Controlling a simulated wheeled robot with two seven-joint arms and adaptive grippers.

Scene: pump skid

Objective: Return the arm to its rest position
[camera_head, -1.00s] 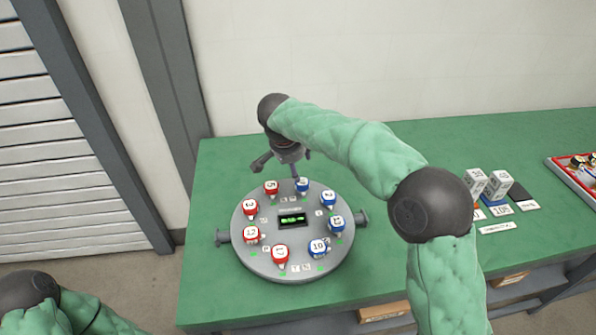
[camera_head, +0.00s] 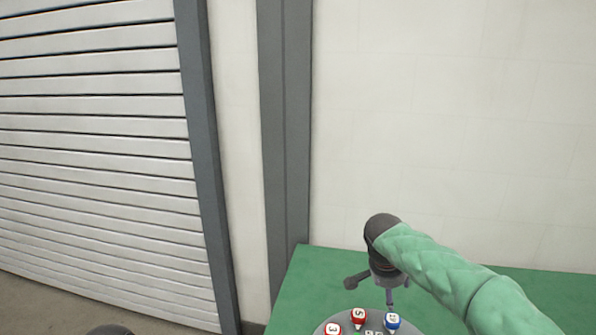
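My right arm comes in from the lower right in a green sleeve. Its gripper (camera_head: 376,290) points down above the far edge of the round grey device (camera_head: 375,318), with its two fingers spread apart and nothing seen between them. Just in front of it are a red knob marked 5 (camera_head: 358,315), a blue knob (camera_head: 393,320) and a red knob marked 3 (camera_head: 333,328). The rest of the device is cut off by the bottom edge. Only a dark rounded part of my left arm shows at the bottom left; its gripper is out of view.
The green table (camera_head: 315,285) has bare surface left of the device and behind my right arm. A white wall (camera_head: 430,120), a grey post (camera_head: 285,140) and a slatted shutter (camera_head: 95,150) stand behind and to the left.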

